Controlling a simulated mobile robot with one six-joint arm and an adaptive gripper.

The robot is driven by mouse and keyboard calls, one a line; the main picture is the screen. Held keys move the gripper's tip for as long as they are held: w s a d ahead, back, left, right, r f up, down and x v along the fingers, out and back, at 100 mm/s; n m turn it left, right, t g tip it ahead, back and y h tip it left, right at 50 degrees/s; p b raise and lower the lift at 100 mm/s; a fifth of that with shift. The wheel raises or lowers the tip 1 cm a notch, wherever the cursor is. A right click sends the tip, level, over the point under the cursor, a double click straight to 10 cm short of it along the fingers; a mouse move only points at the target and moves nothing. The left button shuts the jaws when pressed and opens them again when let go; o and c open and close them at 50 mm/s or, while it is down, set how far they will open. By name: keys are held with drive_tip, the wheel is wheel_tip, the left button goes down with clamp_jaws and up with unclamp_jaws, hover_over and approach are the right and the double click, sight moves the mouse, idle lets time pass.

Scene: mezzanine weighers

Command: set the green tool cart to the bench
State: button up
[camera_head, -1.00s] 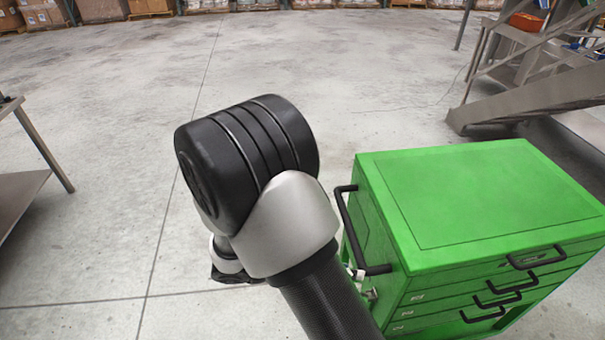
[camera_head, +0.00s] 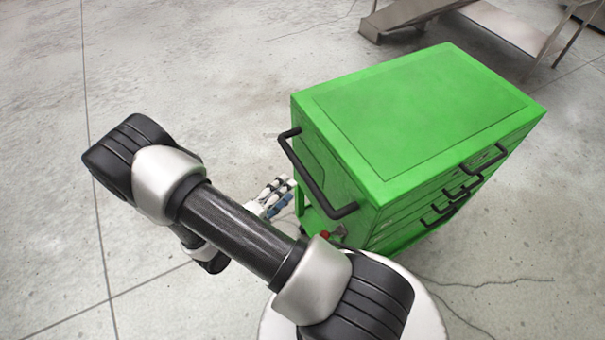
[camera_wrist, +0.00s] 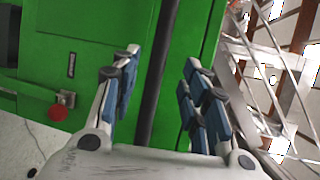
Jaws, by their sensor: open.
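The green tool cart (camera_head: 410,120) stands on the floor right of centre in the head view, with drawers on its lower right face. Its black push handle (camera_head: 315,180) is on the left side. My gripper (camera_head: 283,190) is low beside that side, partly hidden by my arm. In the wrist view my gripper (camera_wrist: 161,78) is open. The black handle bar (camera_wrist: 155,90) runs up between its blue-padded fingers, against the green side panel (camera_wrist: 45,40). I cannot tell whether the fingers touch the bar. I cannot make out the bench in the current views.
A metal stair foot and frame (camera_head: 410,15) stand on the floor beyond the cart, at the top right. A red knob (camera_wrist: 57,112) on a latch shows low on the cart. The concrete floor (camera_head: 220,60) left of and behind the cart is clear.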

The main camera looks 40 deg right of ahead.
sight(303, 174)
drive_tip(key=b+x, duration=0.1)
drive_tip(key=x, duration=0.8)
drive_tip(key=shift+w+d, duration=0.1)
drive_tip(key=shift+d, duration=0.15)
drive_tip(key=shift+c, duration=0.2)
clamp_jaws()
